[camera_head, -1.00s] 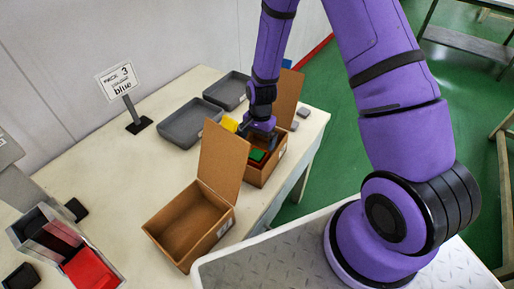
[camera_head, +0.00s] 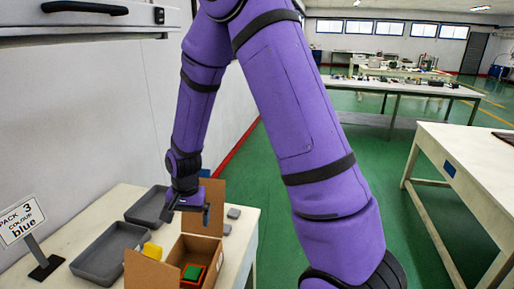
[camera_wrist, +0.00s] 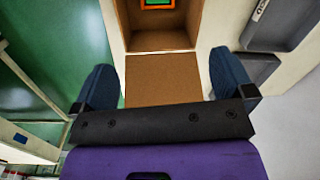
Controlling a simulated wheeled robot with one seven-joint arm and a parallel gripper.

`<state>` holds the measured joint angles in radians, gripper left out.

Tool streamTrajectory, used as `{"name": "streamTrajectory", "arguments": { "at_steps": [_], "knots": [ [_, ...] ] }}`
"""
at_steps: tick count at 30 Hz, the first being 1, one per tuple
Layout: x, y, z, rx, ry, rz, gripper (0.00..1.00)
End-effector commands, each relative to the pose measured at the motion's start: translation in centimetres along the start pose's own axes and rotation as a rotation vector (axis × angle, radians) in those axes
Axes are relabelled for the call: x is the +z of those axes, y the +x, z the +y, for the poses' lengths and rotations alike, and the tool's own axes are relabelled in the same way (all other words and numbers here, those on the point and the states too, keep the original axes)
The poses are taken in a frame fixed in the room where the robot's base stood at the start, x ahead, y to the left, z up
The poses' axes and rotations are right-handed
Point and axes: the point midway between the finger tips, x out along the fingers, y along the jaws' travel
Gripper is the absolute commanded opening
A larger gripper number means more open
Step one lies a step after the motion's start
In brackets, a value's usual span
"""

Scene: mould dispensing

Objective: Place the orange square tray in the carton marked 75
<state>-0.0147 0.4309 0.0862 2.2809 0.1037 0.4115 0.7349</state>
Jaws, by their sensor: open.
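The orange square tray (camera_head: 188,283) lies inside an open cardboard carton (camera_head: 203,245), with a green piece in it. In the wrist view the orange tray (camera_wrist: 144,6) shows at the top edge, partly cut off, inside the carton (camera_wrist: 160,40). My gripper (camera_head: 193,216) is open and empty above the carton, apart from the tray. In the wrist view my gripper (camera_wrist: 162,75) has its two blue fingers spread wide, with the brown carton flap between them. No number on the carton can be read.
Two grey trays (camera_head: 108,254) (camera_head: 148,206) stand left of the carton, with a yellow piece (camera_head: 152,251) close by. A sign (camera_head: 20,222) reads pack 3, colour blue. Small grey pieces (camera_head: 233,213) lie right of the carton.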

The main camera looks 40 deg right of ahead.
Motion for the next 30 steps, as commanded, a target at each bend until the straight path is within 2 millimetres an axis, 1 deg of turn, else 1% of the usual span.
{"name": "streamTrajectory", "arguments": {
  "at_steps": [1, 3, 8, 9, 15, 21, 30],
  "knots": [
    [0.1, -1.8, 0.2, -0.011, -0.024, 0.017, 1.0],
    [0.3, -3.9, 0.5, -0.022, -0.061, 0.036, 1.0],
    [1.1, -8.5, 1.6, -0.042, -0.143, 0.078, 1.0],
    [1.3, -9.6, 1.9, -0.047, -0.163, 0.089, 1.0],
    [2.9, -14.7, 3.7, -0.067, -0.263, 0.144, 1.0],
    [4.9, -19.2, 6.0, -0.082, -0.359, 0.202, 1.0],
    [8.5, -24.6, 10.1, -0.096, -0.5, 0.291, 1.0]
  ]
}}
